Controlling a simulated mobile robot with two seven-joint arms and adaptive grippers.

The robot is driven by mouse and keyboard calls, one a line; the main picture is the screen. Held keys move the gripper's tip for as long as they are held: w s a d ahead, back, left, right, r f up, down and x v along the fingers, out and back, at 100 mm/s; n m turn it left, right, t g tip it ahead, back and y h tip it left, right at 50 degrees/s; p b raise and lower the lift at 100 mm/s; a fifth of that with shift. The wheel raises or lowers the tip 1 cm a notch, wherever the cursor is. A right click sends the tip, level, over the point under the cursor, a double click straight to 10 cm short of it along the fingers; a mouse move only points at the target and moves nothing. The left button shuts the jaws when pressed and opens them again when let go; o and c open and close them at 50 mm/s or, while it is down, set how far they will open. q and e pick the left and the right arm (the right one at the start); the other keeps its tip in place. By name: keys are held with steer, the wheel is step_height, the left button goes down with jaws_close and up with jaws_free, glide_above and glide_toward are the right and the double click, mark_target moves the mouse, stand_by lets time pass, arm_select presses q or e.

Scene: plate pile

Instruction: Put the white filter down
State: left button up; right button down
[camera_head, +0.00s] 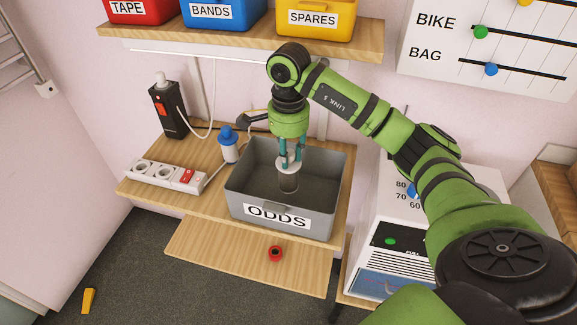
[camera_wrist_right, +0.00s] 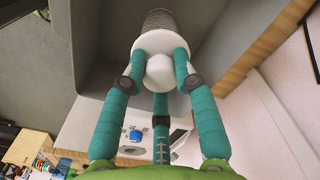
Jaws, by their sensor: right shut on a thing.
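The white filter (camera_head: 289,164) has a round white top and a grey mesh body. My right gripper (camera_head: 289,150) is shut on its top and holds it roughly upright over the grey bin (camera_head: 240,198) labelled ODDS. In the right wrist view the white top (camera_wrist_right: 158,72) is between the teal fingers of the gripper (camera_wrist_right: 158,75), with the grey mesh (camera_wrist_right: 158,20) beyond. The filter's lower end shows inside the bin's opening. I cannot tell whether it touches the floor of the bin. My left gripper is not in view.
A blue-capped bottle (camera_head: 229,148) stands left of the bin, with a power strip (camera_head: 165,175) farther left. A red ring (camera_head: 276,253) lies on the lower board (camera_head: 220,252). A shelf (camera_head: 230,38) with bins is above. A white machine (camera_head: 395,235) stands to the right.

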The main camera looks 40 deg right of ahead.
mark_target(289, 168)
steer(key=shift+f, duration=0.6)
steer(key=shift+s+f, duration=0.1)
steer(key=shift+f, duration=0.3)
step_height(289, 168, down, 3)
steer(key=shift+r+p, duration=0.1)
steer(key=shift+p, duration=0.4)
steer(key=c, duration=1.4)
jaws_free()
steer(key=shift+f, duration=0.25)
steer(key=o, duration=0.4)
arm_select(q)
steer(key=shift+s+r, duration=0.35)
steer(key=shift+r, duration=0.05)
arm_select(e)
steer(key=shift+o, duration=0.2)
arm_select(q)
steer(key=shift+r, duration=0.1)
arm_select(e)
steer(key=shift+r, duration=0.2)
